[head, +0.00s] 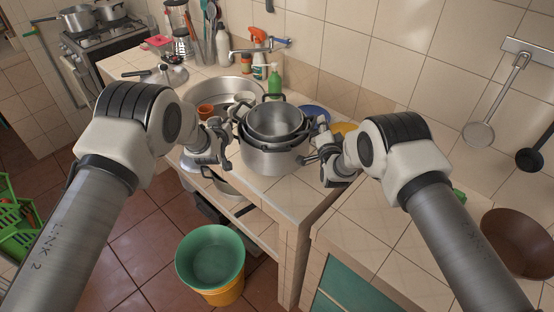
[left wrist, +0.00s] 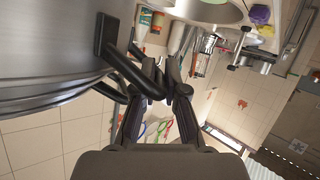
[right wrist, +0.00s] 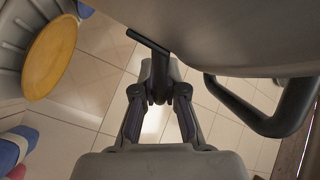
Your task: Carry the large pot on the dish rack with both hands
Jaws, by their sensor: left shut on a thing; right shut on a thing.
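The large metal pot (head: 272,162) is in the middle of the head view, upright at the counter's front, with smaller pots (head: 274,120) nested in it. I cannot tell whether it touches the counter. My left gripper (head: 226,150) is at its left side, shut on a black handle (left wrist: 130,72); the pot wall (left wrist: 50,50) fills the upper left of the left wrist view. My right gripper (head: 314,158) is at its right side, shut on a handle (right wrist: 148,41) under the pot wall (right wrist: 240,35) in the right wrist view. I cannot clearly make out the dish rack.
A blue plate (head: 316,112) and a yellow plate (head: 344,128) are behind the pot at right. A round metal basin (head: 222,88) and a green bottle (head: 274,80) are behind it. A green tub (head: 210,257) stands on the floor. Tiled counter at right is partly free.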

